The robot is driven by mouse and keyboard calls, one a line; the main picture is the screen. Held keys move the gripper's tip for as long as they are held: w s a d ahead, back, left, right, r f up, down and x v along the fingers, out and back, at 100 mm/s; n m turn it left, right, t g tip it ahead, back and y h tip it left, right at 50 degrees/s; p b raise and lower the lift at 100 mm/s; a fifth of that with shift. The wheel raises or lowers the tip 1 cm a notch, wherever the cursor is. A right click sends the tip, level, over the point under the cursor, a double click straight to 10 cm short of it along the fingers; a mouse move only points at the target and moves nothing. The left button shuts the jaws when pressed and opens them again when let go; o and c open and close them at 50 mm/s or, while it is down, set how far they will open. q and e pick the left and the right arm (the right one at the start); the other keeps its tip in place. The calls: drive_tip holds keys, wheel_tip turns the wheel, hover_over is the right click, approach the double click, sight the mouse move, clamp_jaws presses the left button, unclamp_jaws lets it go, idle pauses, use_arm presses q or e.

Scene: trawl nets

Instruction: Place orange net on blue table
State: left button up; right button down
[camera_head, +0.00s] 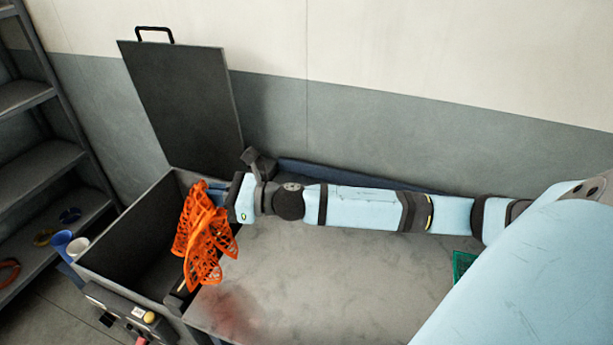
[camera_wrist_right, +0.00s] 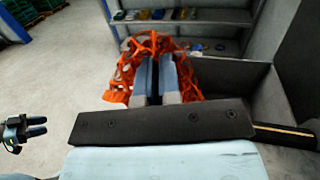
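The orange net (camera_head: 203,240) hangs bunched from my right gripper (camera_head: 217,196) in the head view, over the near right wall of the open grey bin and the table's left end. In the right wrist view, the orange net (camera_wrist_right: 125,75) spreads around both fingers of my right gripper (camera_wrist_right: 156,78), which stand close together with the net at them. The table (camera_head: 330,270) has a worn grey top and a blue back edge, and lies below my right arm. A small dark gripper, seemingly my left (camera_wrist_right: 27,130), shows at the left edge of the wrist view, seemingly empty.
The grey bin (camera_head: 110,243) has its lid (camera_head: 185,105) raised against the wall. A control box with a yellow button (camera_head: 149,317) is on its front. Shelves (camera_head: 35,170) with cups stand at left. A green object (camera_head: 463,265) lies at the table's right. The table's middle is clear.

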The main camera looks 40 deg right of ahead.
drive_tip(key=s+d+r+n+g+b, duration=0.2)
drive_tip(key=d+r+n+g, duration=0.4)
drive_tip(key=d+r+g, duration=0.4)
drive_tip(key=s+d+r+n+g+b, duration=0.1)
drive_tip(key=s+d+r+n+g, duration=0.2)
drive_tip(key=d+r+n+g, duration=0.7)
drive_tip(key=d+f+m+t+b, duration=0.1)
drive_tip(key=d+f+m+t, duration=0.1)
drive_tip(key=f, duration=1.2)
drive_tip(key=shift+d+m, duration=0.5)
drive_tip(key=shift+m, duration=0.2)
drive_tip(key=shift+w+t, duration=0.1)
drive_tip(key=shift+t, duration=0.2)
